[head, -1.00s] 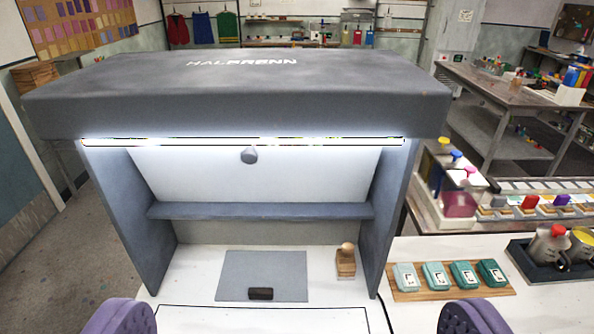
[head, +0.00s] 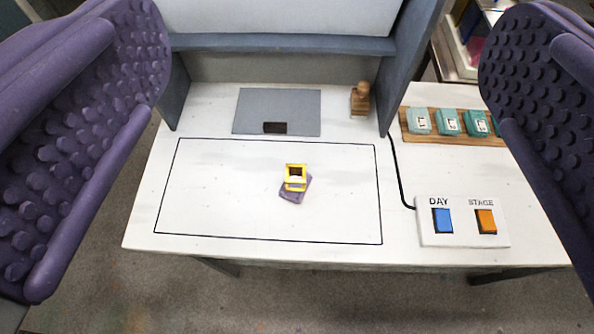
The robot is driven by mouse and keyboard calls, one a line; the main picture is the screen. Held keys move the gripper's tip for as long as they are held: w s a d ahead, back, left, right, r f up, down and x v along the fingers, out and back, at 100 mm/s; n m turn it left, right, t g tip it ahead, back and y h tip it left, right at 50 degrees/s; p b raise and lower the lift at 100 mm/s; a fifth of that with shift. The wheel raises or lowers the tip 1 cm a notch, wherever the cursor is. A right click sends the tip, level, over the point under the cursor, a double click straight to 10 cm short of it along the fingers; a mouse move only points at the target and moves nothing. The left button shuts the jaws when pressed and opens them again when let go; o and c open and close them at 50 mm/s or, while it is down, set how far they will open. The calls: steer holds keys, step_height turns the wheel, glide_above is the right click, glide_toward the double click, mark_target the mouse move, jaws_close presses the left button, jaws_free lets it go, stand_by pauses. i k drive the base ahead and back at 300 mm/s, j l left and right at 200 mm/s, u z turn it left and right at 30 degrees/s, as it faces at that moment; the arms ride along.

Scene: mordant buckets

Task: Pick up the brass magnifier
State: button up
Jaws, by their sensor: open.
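The brass magnifier (head: 296,171) looks like a small yellow, open square frame on the white table, inside a black outlined rectangle. It stands on or against a small purple-grey piece (head: 289,191); I cannot tell how the two meet. My gripper (head: 312,135) is open, with its two purple studded fingers wide apart at the left and right of the view. The magnifier lies between them in the picture, well beyond them on the table. Nothing is held.
A grey mat (head: 290,104) with a dark block (head: 275,128) lies behind. A wooden stamp (head: 360,98), a switch box (head: 462,220) and teal items on a board (head: 450,137) stand right. The grey booth's side walls and shelf (head: 285,44) bound the back. Table around the magnifier is clear.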

mark_target(295, 172)
steer(key=i+j, duration=0.15)
steer(key=i, duration=0.7)
